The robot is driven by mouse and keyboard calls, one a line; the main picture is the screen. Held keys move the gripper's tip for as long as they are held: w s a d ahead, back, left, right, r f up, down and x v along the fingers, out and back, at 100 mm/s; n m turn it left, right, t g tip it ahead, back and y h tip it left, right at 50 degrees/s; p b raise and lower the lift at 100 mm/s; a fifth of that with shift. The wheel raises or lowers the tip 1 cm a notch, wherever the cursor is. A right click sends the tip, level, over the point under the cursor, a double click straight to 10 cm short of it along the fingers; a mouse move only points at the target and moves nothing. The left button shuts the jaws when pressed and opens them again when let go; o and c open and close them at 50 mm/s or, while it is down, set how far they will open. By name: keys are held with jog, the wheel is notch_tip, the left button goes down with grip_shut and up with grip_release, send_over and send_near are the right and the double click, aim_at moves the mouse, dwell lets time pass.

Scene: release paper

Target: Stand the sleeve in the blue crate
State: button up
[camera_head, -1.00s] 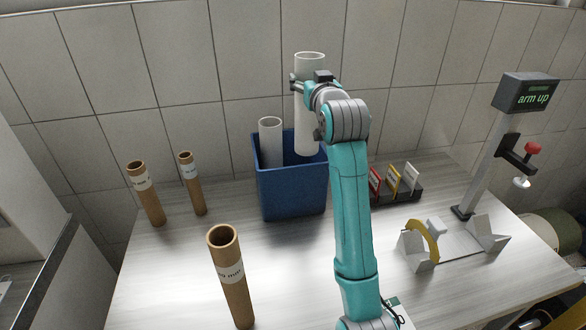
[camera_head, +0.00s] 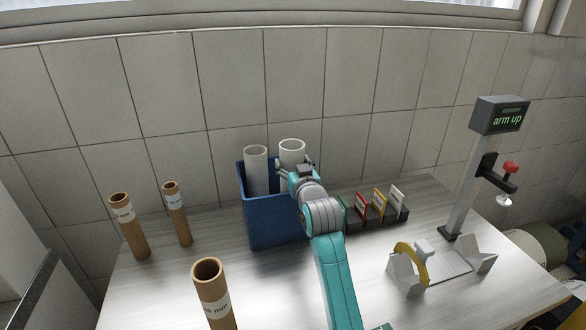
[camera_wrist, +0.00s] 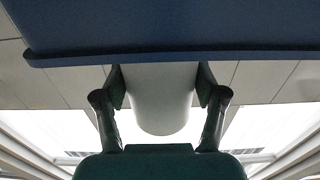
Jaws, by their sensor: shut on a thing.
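The white sleeve (camera_head: 292,152) stands upright in the right part of the blue crate (camera_head: 272,222), its upper end above the rim. My gripper (camera_head: 296,172) is shut around the sleeve near its top, just above the crate's rim. In the wrist view the sleeve (camera_wrist: 160,105) sits between both fingers (camera_wrist: 161,84), with the blue crate wall (camera_wrist: 160,30) across the top. The sleeve's lower end is hidden inside the crate, so I cannot tell if it touches the bottom. Another white tube (camera_head: 256,172) stands in the crate's left part.
Brown cardboard tubes stand at the back left (camera_head: 128,228), (camera_head: 177,215) and front (camera_head: 212,295). Right of the crate is a rack of coloured cards (camera_head: 375,212). Further right are a cradle with a yellow ring (camera_head: 408,262) and a post with an "arm up" display (camera_head: 500,117).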

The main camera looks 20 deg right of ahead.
jog(key=shift+f, duration=0.7)
jog(key=shift+f, duration=0.55)
jog(key=o, duration=1.2)
jog(key=shift+r, duration=0.15)
